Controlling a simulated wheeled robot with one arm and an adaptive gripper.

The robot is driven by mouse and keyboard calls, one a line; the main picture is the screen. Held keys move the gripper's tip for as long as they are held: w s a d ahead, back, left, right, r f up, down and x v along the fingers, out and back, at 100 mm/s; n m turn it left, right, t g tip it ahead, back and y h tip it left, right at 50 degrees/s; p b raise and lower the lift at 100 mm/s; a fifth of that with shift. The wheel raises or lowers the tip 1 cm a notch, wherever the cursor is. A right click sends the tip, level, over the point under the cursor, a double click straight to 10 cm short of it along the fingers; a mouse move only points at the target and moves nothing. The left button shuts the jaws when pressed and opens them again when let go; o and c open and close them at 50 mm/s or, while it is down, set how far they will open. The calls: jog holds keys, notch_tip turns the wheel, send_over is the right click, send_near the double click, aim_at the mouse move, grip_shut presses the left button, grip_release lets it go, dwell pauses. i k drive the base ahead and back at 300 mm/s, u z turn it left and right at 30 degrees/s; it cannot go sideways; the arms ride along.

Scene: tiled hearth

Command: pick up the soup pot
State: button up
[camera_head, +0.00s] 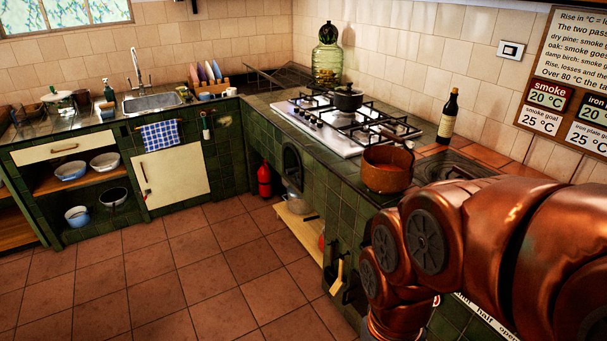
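A copper-coloured open pot (387,170) with reddish contents stands upright on the tiled counter, right of the stove and just beyond my copper-coloured arm. A small black lidded pot (348,98) stands on the back of the stove. A pale lidded pot (58,100) sits on the far left counter. Which of these is the soup pot is not labelled. My arm bends down in front of the counter at the lower right. My gripper is outside the picture, and no pot is seen held.
The white gas stove (335,132) has black grates. A dark bottle (447,116) stands behind the copper pot, and a large green glass jar (327,55) at the back corner. A red extinguisher (264,180) is by the cabinets. The tiled floor (160,275) is clear.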

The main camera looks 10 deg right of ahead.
aim_at(388, 161)
jog(key=u, duration=0.05)
jog(key=i, duration=1.3)
jog(key=z, duration=0.55)
